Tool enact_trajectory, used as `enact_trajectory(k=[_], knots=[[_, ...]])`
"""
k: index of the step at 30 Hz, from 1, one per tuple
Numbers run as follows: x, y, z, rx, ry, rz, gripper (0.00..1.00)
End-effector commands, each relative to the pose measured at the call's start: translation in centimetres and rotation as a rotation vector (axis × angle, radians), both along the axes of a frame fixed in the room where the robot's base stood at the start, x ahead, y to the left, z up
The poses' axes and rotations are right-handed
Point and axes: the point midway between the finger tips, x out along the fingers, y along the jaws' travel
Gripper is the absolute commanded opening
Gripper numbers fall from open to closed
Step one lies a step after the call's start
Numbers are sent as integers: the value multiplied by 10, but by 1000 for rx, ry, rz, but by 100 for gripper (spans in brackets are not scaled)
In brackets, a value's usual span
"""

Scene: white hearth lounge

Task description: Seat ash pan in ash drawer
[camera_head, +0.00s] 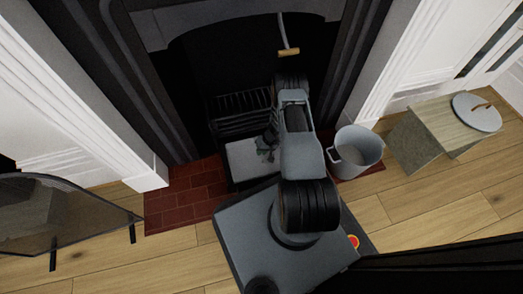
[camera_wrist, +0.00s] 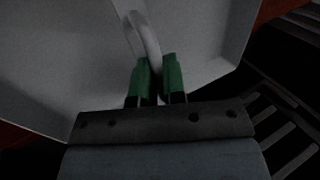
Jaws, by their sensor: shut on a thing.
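The ash pan (camera_head: 243,160) is a pale grey, shallow tray in front of the grate in the head view. Its grey inside fills much of the wrist view (camera_wrist: 70,60), with a curved light handle (camera_wrist: 143,38) rising from it. My gripper (camera_head: 267,153) is over the pan, and in the wrist view its green fingers (camera_wrist: 158,78) are shut on the handle. A dark rim shows under and around the pan's near edge; the ash drawer is mostly hidden, and I cannot tell whether the pan rests in it.
The black grate (camera_head: 240,105) stands behind the pan. A pale bucket (camera_head: 357,150) stands close at right, near a table (camera_head: 430,137) bearing a round lid (camera_head: 476,112). A brass-ended rod (camera_head: 289,51) hangs above. A fire screen (camera_head: 65,215) stands left; red hearth tiles (camera_head: 185,190) are bare.

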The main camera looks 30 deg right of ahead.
Motion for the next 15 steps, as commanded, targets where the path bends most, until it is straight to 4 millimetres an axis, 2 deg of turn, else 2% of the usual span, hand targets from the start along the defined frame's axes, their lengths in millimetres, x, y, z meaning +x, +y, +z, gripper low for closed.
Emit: enact_trajectory(k=[5, 6, 13, 15], knots=[[0, 0, -4, -2, 1, 0, 0], [0, 0, -5, -2, 1, 0, 14], [0, 0, -4, -2, 1, 0, 36], [0, 1, -4, -2, 1, 0, 37]])
